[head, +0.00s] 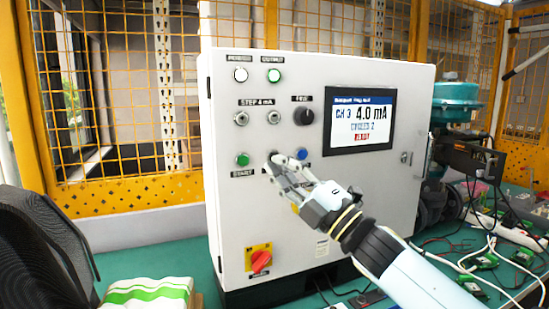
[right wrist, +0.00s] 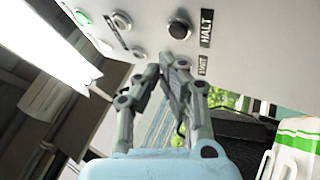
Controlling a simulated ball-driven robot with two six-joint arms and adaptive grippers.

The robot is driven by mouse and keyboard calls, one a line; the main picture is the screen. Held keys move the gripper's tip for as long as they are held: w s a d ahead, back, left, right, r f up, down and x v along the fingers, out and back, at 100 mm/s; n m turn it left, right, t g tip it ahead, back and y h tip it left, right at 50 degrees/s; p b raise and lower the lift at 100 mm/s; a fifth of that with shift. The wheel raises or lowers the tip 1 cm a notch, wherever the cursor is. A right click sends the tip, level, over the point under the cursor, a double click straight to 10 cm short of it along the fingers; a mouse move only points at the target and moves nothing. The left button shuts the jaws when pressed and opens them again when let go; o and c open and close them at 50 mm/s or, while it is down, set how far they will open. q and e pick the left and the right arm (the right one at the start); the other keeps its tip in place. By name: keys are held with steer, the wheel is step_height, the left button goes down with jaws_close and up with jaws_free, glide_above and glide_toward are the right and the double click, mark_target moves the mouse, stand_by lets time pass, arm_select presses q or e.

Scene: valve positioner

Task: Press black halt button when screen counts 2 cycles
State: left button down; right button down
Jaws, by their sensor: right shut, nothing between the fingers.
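The screen (head: 360,122) on the white cabinet is lit and shows "CH 3" and "4.0 mA". A small line below seems to read "CYCLES 2", above a red box. The black halt button (right wrist: 180,24) shows in the right wrist view beside a HALT label (right wrist: 206,28). In the head view my fingers cover its place. My right gripper (head: 275,160) is shut and empty, its tips close to the panel. In the right wrist view the fingertips (right wrist: 170,60) are just below the button; I cannot tell whether they touch it. My left gripper is not in view.
A green start button (head: 242,159) is left of my fingers and a blue button (head: 301,154) is right. A black knob (head: 304,116) is above. A red rotary switch (head: 261,260) is low on the cabinet. Cables and boards crowd the green bench at right.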

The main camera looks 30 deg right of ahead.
steer(key=s, duration=0.3)
steer(key=shift+s+a, duration=0.1)
steer(key=shift+s, duration=0.25)
stand_by(0.6)
